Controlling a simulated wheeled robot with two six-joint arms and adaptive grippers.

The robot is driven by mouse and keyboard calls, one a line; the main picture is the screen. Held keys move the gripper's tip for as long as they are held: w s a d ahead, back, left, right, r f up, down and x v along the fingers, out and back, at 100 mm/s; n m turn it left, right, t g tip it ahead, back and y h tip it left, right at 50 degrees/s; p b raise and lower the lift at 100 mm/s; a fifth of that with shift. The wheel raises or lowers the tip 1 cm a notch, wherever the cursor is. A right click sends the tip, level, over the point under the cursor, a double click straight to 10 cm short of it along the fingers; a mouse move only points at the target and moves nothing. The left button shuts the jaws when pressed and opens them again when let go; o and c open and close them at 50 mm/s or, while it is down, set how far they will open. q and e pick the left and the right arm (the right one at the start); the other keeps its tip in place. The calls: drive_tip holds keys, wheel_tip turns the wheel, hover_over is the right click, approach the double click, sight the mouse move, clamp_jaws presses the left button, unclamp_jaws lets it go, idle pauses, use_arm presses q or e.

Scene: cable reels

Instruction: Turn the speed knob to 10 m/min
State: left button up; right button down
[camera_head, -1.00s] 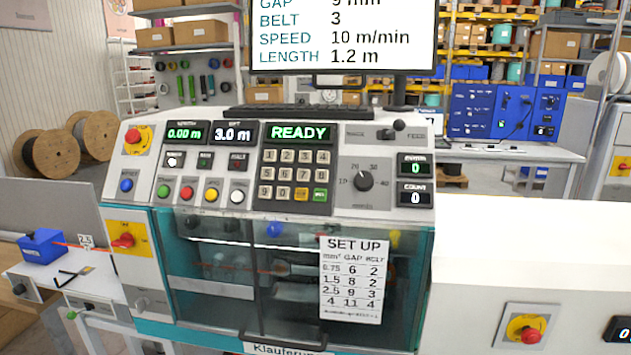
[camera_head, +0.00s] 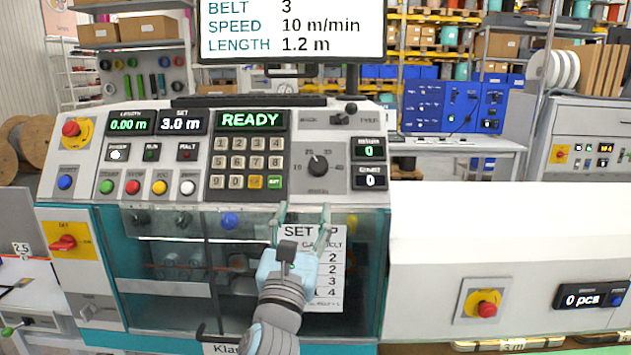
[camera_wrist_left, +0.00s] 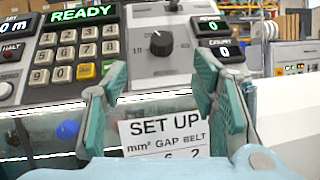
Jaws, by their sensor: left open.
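The speed knob (camera_head: 318,165) is a dark round dial on the sloped control panel, right of the keypad. Its pale pointer mark tilts up and left, roughly toward the 20; 10 is printed at its lower left. In the left wrist view the knob (camera_wrist_left: 162,43) sits ahead, between and beyond the fingertips. My left gripper (camera_head: 304,214) is open and empty, below the knob and in front of the set-up sheet; its two teal fingers (camera_wrist_left: 160,75) are apart and not touching the knob. My right gripper is not in view.
The monitor (camera_head: 290,30) above reads SPEED 10 m/min. The keypad (camera_head: 245,160) lies left of the knob, the counter displays (camera_head: 369,164) right, and a small lever (camera_head: 350,108) above. The set-up sheet (camera_head: 328,285) hangs on the clear cover below. A white housing (camera_head: 480,235) extends right.

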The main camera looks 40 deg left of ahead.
sight(318, 168)
use_arm(q)
drive_tip(key=x, duration=0.8)
drive_tip(key=p+x, duration=0.1)
drive_tip(key=x, duration=0.3)
drive_tip(key=shift+w+a+f, duration=0.1)
drive_tip(key=shift+w, duration=0.35)
drive_tip(key=shift+c, duration=0.4)
drive_tip(key=c, duration=1.1)
